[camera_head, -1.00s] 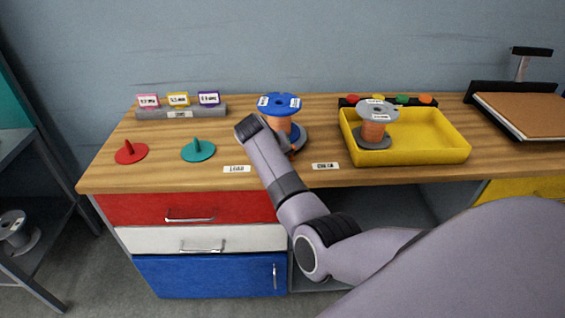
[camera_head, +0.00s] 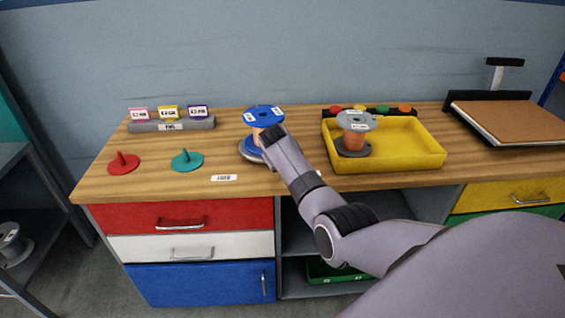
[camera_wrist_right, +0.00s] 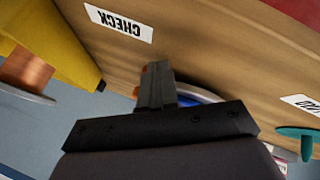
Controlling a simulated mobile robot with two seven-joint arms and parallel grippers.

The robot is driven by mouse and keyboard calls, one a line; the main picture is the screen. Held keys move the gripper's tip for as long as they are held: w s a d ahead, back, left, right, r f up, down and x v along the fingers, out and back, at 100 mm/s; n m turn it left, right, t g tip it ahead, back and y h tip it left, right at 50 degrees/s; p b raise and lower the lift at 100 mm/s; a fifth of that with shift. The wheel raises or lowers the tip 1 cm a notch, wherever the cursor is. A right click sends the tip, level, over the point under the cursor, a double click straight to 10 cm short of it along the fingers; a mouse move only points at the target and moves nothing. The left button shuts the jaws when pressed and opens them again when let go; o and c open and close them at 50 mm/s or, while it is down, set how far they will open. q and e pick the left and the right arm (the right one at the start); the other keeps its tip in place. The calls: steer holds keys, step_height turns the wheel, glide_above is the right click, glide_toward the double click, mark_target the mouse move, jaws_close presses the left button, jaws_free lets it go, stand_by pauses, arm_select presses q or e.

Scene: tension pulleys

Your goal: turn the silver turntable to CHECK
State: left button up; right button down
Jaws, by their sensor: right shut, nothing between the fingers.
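The silver turntable (camera_head: 245,150) is on the bench, partly hidden by my right arm. A spool with a blue top flange (camera_head: 264,113) and copper winding stands on it. In the right wrist view, a blue edge (camera_wrist_right: 205,97) shows behind the fingers. My right gripper (camera_wrist_right: 157,68) is shut and empty, close in front of the turntable; contact cannot be told. A small orange piece (camera_wrist_right: 137,92) shows beside the fingers. The CHECK label (camera_wrist_right: 118,22) is in the wrist view, mostly hidden by my arm in the head view. The LOAD label (camera_head: 224,178) lies left of it. My left gripper is not in view.
A yellow tray (camera_head: 425,160) holding a grey-flanged copper spool (camera_head: 354,138) stands right of the turntable. The bench front around the LOAD label is clear.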

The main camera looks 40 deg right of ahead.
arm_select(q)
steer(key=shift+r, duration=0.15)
arm_select(e)
steer(key=shift+d, duration=0.45)
steer(key=shift+s+d+r, duration=0.1)
steer(key=shift+d, duration=0.15)
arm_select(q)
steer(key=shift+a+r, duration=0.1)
